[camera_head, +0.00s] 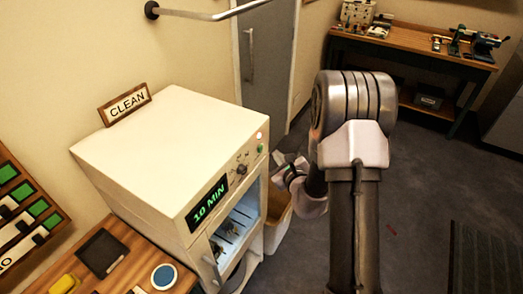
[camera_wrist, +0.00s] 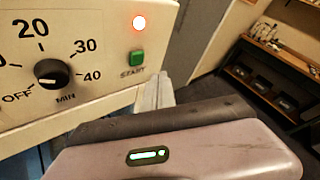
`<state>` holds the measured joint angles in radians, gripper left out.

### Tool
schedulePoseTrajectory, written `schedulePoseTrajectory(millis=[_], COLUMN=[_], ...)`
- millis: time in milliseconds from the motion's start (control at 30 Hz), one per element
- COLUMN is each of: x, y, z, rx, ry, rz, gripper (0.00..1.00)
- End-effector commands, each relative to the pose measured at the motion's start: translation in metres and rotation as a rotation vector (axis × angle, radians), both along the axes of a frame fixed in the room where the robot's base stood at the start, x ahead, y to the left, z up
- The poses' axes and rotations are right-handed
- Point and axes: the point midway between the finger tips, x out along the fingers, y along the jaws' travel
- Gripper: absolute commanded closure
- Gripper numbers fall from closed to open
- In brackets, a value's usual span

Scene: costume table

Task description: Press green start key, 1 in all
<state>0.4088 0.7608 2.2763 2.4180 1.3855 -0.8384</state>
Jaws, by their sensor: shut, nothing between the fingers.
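The green start key (camera_wrist: 137,57) is a small square button on the white cabinet's front panel, above the word START. It also shows as a small green spot in the head view (camera_head: 260,148), near the panel's right end. My gripper (camera_wrist: 158,92) is shut and empty. In the wrist view its tips show just below and to the right of the key, with a gap between them in the picture. In the head view my gripper (camera_head: 281,165) is beside the cabinet's front, close to the panel. I cannot tell the exact distance to the key.
A black timer knob (camera_wrist: 52,73) is left of the key, and a lit red lamp (camera_wrist: 139,22) is above it. The cabinet (camera_head: 160,140) displays 10 MIN (camera_head: 207,202). Its lower front shows a lit opening (camera_head: 236,225). A bin (camera_head: 277,215) stands beside it.

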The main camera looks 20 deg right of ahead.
Motion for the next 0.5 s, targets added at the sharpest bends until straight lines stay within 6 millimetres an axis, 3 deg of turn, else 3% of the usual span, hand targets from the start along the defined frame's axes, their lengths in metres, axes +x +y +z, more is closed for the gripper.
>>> schedulePoseTrajectory(millis=[233,500], x=[-0.018,-0.021], y=[-0.014,-0.016], z=[-0.001,0.0], rx=[0.0,0.0], ry=[0.0,0.0], rz=[-0.001,0.0], gripper=[1.0,1.0])
